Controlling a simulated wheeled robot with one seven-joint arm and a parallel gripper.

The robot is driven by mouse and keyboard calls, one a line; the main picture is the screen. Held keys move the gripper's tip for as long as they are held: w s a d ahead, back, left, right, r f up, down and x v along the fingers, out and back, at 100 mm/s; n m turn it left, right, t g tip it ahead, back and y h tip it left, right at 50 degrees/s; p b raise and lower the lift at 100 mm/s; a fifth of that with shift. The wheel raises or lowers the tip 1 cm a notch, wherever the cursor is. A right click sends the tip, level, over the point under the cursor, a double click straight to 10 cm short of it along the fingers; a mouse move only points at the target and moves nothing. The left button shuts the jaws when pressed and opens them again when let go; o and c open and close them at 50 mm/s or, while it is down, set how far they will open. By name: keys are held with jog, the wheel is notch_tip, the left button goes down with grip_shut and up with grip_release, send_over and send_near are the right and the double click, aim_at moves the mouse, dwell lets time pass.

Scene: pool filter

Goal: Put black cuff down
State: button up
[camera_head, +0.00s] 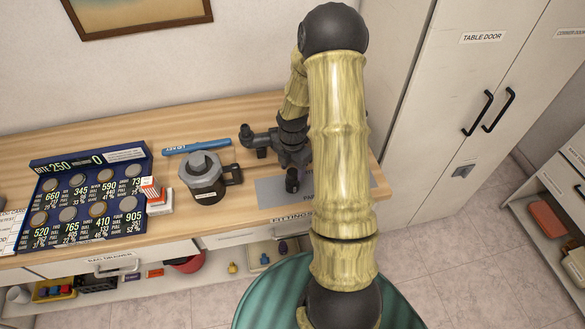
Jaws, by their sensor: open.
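My gripper (278,163) is dark grey and open, reaching down over the worktop near the left part of a grey mat (268,192). A small black piece (292,181) stands upright at its lower end, over the mat. I cannot tell whether this piece is the black cuff or part of my gripper, nor whether it touches the mat. My yellow arm hides the right middle of the mat. A dark grey pot-like body (203,180) with a hexagonal top and a black side handle stands to the left of the mat.
A blue board (85,205) with several round discs lies at left. A small red-and-white box (152,191) stands beside it. A blue labelled bar (196,146) lies near the back. Drawers (160,254) are below the wooden worktop (215,222); white cabinets (460,100) are at right.

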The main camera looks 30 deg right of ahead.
notch_tip(320, 180, up, 12)
jog(key=shift+f+b, duration=0.15)
jog(key=shift+b, duration=0.25)
dwell(0.4)
jog(key=s+a+r+m+t, duration=0.1)
jog(key=s+a+r+m, duration=0.1)
jog(key=s+a+m, duration=0.4)
jog(key=s+a+r+m+t, duration=0.1)
jog(key=s+a+m, duration=0.5)
jog(key=m, duration=1)
jog(key=shift+s+a+r+t, duration=0.3)
jog(key=shift+s+a+r, duration=0.05)
jog(key=shift+a+r, duration=0.5)
